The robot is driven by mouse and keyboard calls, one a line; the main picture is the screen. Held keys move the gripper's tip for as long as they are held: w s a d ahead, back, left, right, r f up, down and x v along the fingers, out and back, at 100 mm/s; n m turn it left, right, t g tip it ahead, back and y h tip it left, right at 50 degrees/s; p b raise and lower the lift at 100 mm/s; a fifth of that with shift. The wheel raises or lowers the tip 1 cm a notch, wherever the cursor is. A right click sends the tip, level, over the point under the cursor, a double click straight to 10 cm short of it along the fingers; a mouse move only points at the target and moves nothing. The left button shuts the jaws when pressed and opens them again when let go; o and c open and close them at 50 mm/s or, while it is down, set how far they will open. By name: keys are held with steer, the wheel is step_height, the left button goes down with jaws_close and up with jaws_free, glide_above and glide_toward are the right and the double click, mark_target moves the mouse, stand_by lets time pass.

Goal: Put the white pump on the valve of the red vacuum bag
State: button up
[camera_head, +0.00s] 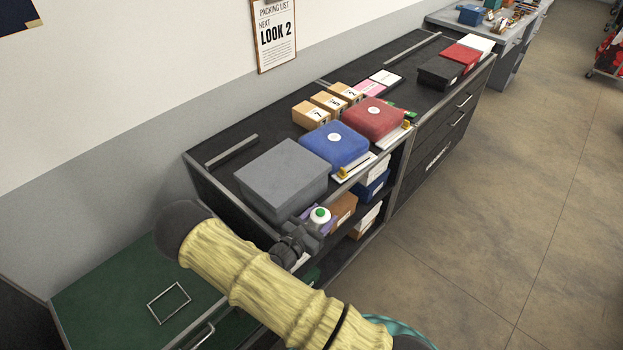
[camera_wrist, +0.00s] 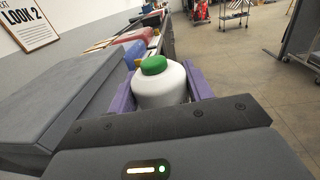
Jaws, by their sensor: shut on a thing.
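The white pump (camera_head: 322,221), with a green top, is held between the purple fingers of my gripper (camera_head: 316,218), beside the front edge of the black counter. In the wrist view the pump (camera_wrist: 164,90) stands upright between the fingers (camera_wrist: 161,88). My gripper is shut on it. The red vacuum bag (camera_head: 366,121) lies on the counter, farther along and behind the blue one; its round white valve (camera_head: 374,110) shows on top. The pump is apart from the red bag. In the wrist view the red bag is small and partly hidden by the blue bag.
A large grey box (camera_head: 283,174) stands close to my gripper. A blue vacuum bag (camera_head: 345,152) with its own white valve (camera_head: 334,137) lies between it and the red bag. Numbered cardboard boxes (camera_head: 328,103) stand behind. The floor (camera_head: 480,200) to the right is clear.

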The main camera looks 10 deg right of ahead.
steer(key=s+f+b, duration=0.3)
steer(key=f+b, duration=0.9)
steer(key=f, duration=0.3)
steer(key=shift+s+f, duration=0.3)
steer(key=shift+a, duration=0.1)
steer(key=shift+w, duration=0.1)
